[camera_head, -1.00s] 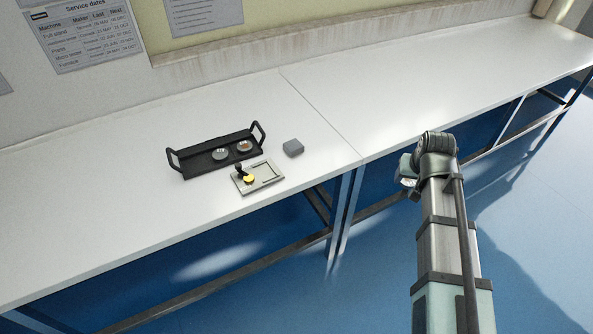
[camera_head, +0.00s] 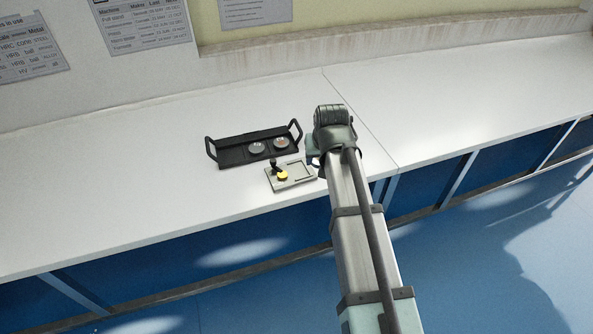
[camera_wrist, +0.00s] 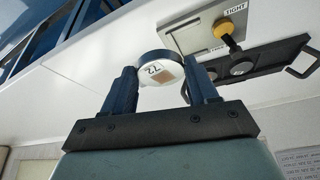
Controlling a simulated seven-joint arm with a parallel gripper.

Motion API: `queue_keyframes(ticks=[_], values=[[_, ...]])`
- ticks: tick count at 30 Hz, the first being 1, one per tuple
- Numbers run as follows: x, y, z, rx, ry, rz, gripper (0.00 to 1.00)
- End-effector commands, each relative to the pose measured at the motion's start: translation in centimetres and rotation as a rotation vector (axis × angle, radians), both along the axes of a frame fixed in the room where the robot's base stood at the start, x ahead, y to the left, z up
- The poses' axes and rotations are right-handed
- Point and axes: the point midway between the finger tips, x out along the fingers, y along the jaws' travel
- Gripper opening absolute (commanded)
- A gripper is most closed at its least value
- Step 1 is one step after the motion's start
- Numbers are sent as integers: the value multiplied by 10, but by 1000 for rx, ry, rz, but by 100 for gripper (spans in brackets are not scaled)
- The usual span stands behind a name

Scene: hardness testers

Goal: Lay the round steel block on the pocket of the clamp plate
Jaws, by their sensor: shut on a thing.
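In the wrist view, my gripper (camera_wrist: 163,78) is shut on the round steel block (camera_wrist: 152,69), a disc marked "72" with a brownish square patch on its face. The clamp plate (camera_wrist: 181,32) is just beyond the block, partly covered by it in this view. In the head view, the clamp plate (camera_head: 288,184) lies on the bench left of my arm, with a yellow-and-black clamp knob (camera_head: 282,175) at its left and the rectangular pocket (camera_head: 300,172) at its right. The jaws and held block are hidden behind my arm there.
A black handled tray (camera_head: 231,155) stands behind the clamp plate with two round blocks, one grey (camera_head: 257,148) and one with a reddish mark (camera_head: 281,143). The white bench (camera_head: 130,195) is clear to the left. Its front edge is close to the plate.

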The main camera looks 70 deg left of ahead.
Motion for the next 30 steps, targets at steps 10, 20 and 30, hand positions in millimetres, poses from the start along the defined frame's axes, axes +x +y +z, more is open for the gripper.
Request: queue_keyframes(ticks=[10, 20, 30], values=[[-66, 49, 15, 2, -1, 55, 10], [-50, 68, 18, 2, -1, -116, 10], [-49, 65, -1, -1, 0, -178, 10]])
